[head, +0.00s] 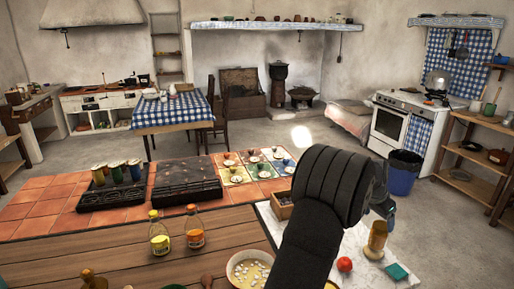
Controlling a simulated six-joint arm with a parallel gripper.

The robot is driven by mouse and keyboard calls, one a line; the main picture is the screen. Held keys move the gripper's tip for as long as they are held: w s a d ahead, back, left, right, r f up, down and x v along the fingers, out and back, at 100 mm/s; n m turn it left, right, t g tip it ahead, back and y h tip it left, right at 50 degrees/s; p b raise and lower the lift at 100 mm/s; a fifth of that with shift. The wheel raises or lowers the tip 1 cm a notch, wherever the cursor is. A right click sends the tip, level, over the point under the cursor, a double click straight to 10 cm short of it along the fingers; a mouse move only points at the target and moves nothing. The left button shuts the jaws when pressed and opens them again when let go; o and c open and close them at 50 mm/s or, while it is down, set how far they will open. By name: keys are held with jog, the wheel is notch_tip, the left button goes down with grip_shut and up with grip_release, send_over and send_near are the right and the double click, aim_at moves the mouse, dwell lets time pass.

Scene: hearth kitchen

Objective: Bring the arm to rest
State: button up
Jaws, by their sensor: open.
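My arm rises from the front edge in the head view and bends at a thick dark joint. My gripper (383,207) shows only in part beyond that joint, at the right. It is open, and I see nothing held in it. It hangs above the right end of the counter, near a brown cylindrical jar (376,240) on a white cloth (352,240). The picture does not settle whether it touches the jar. Much of the gripper is hidden by my arm.
A red tomato (344,265) and a teal block (397,271) lie on the cloth. Left of my arm are a bowl (235,265), two bottles (194,232), a small wooden box (281,207) and black grates (187,188). Behind stand a stove (397,125) and a blue bin (402,175).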

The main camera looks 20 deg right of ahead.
aim_at(381, 225)
jog(key=x, duration=1)
jog(key=shift+s+a+f, duration=0.1)
jog(key=shift+f, duration=0.05)
notch_tip(381, 225, up, 3)
jog(key=shift+f, duration=0.1)
jog(key=shift+r, duration=0.55)
